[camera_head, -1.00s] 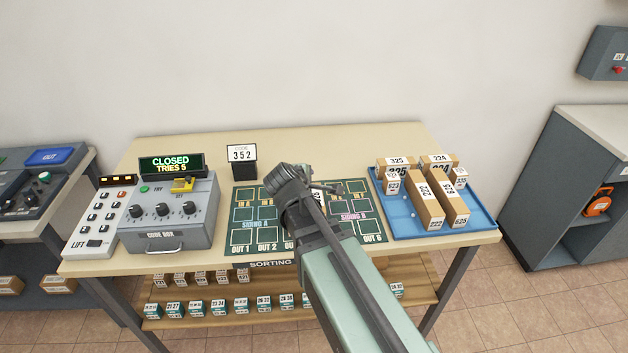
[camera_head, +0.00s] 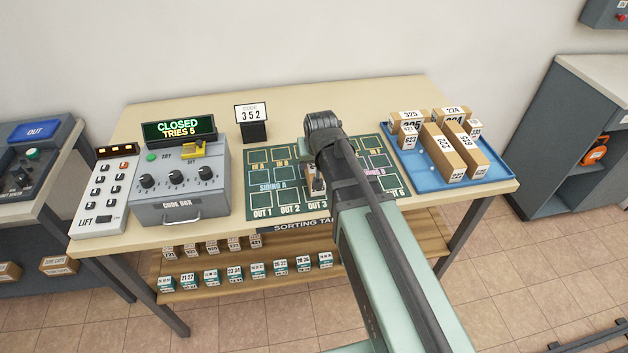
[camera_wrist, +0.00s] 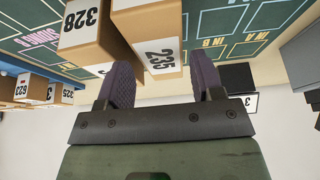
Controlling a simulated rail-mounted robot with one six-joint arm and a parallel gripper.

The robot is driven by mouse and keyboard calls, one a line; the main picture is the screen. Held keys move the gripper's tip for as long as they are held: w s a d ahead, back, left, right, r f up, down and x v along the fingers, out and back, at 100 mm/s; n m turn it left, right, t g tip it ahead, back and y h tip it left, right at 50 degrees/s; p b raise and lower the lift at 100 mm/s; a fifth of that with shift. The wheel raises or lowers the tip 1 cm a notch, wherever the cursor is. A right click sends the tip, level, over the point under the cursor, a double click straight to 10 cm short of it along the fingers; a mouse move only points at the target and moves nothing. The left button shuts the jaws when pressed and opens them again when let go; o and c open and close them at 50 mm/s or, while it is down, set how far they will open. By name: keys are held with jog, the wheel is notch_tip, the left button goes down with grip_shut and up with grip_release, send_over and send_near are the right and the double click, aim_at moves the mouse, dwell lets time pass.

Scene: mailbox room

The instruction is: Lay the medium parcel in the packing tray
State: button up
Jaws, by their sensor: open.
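In the wrist view, my gripper (camera_wrist: 162,68) is open, with its two dark fingers on either side of the near end of a brown parcel marked 235 (camera_wrist: 148,22). I cannot tell whether they touch it. A second parcel, marked 328 (camera_wrist: 88,38), is beside it, also over the green mat. In the head view, my arm hides most of these two and my gripper (camera_head: 316,186). A blue tray (camera_head: 420,182) at the table's right holds several brown parcels, including long ones marked 222 (camera_head: 441,152) and 625 (camera_head: 466,152). No label names the medium parcel or the packing tray.
The green sorting mat (camera_head: 262,172) lies mid-table. Left of it stand the grey code box (camera_head: 178,183), its display reading CLOSED, TRIES 5, and the lift panel (camera_head: 106,195). A code stand reading 352 (camera_head: 251,120) is behind the mat. Small boxes line the shelf below.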

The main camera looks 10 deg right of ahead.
aim_at(313, 166)
jog(key=shift+f, duration=0.1)
jog(key=b+x, duration=0.4)
jog(key=x, duration=0.1)
jog(key=shift+w+f+b, duration=0.15)
jog(key=shift+w+b, duration=0.1)
jog(key=shift+b, duration=0.05)
jog(key=shift+r, duration=0.2)
jog(key=shift+f, duration=0.25)
jog(key=c, duration=0.9)
jog(key=shift+r, duration=0.1)
